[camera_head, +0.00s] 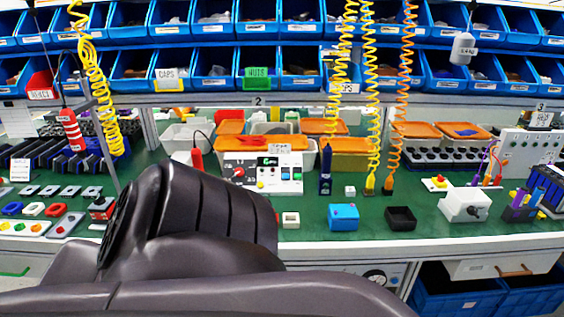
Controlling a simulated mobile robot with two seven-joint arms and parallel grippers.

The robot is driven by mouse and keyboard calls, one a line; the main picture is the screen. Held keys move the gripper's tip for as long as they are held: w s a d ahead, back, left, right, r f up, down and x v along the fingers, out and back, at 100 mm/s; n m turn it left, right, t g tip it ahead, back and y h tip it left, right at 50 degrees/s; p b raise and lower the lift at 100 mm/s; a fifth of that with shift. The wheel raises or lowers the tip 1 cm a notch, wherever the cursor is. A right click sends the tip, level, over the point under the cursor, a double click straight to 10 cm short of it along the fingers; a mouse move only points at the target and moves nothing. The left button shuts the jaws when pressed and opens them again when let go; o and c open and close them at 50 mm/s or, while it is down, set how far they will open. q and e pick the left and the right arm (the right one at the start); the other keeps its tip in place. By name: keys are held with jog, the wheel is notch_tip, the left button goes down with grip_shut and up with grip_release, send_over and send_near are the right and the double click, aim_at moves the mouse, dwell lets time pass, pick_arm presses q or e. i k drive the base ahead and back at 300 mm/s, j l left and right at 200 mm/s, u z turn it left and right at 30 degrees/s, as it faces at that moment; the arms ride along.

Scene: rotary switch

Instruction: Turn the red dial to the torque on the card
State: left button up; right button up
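The dial's pointer and scale are too small to read. A small white card (279,148) shows just above the box; its writing cannot be read. A large dark arm of mine fills the lower left and middle and hides the bench in front of the box's left side. Neither of my gripper's fingers shows in this view.
Blue bins (214,66) line the shelves behind. Yellow and orange coiled hoses (372,90) hang right of the box. A blue block (343,217), a black tray (401,218) and a white box with a dark knob (465,205) sit on the right. Green bench surface (420,200) is clear between them.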

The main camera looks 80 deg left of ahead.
aim_at(239, 172)
jog(key=u, duration=2.6)
